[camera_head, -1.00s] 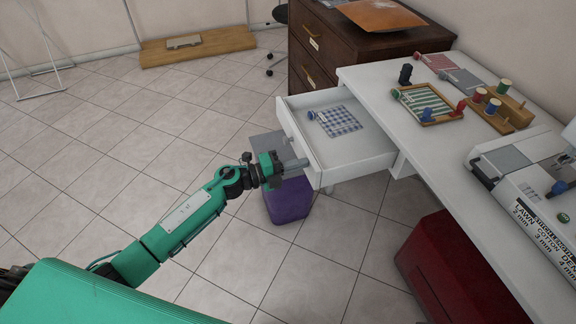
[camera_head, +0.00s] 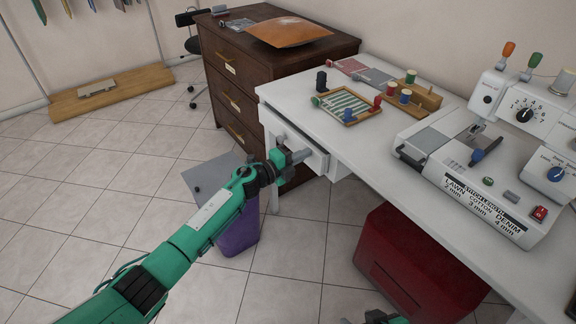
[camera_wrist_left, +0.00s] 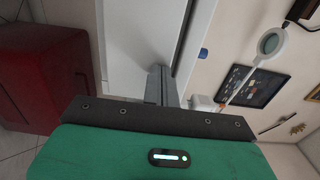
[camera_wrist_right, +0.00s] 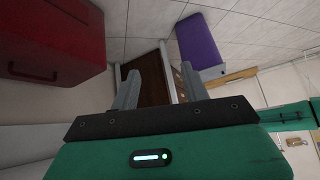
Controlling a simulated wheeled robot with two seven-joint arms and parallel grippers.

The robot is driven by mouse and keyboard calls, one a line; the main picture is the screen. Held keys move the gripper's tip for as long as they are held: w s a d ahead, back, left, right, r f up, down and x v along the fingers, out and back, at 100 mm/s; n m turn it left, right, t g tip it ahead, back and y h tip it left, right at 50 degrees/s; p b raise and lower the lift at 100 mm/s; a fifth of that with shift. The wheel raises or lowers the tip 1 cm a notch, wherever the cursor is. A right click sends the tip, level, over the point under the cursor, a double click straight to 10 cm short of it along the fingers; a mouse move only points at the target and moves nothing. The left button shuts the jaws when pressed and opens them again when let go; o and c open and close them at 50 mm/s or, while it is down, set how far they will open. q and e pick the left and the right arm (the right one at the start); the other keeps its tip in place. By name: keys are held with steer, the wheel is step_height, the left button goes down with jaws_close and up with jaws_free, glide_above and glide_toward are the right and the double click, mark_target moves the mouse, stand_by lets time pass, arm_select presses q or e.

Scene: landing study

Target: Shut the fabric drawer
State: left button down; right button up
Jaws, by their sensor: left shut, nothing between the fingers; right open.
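The white fabric drawer (camera_head: 318,163) sits under the left part of the white table (camera_head: 375,145). It is mostly pushed in, with its front still standing a little out from the table. Its contents are hidden in the head view. My left gripper (camera_head: 298,157) is shut and empty, with its fingertips at the drawer front; whether they touch is hard to tell. In the left wrist view, the shut fingers (camera_wrist_left: 158,84) point at a white panel (camera_wrist_left: 135,45). My right gripper (camera_wrist_right: 154,88) is open and empty, low below the table; only a bit of its arm shows in the head view.
A purple bin (camera_head: 238,232) stands on the floor below my left arm. A red cabinet (camera_head: 412,262) stands under the table. A dark wooden dresser (camera_head: 235,90) stands behind the drawer. A sewing machine (camera_head: 470,165) and a spool rack (camera_head: 420,97) are on the table.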

arm_select(q)
steer(key=shift+w+d, duration=0.45)
steer(key=shift+d, duration=0.15)
arm_select(e)
steer(key=shift+w+a+f+t, duration=0.1)
steer(key=shift+w+a+t, duration=0.3)
steer(key=shift+a, duration=0.2)
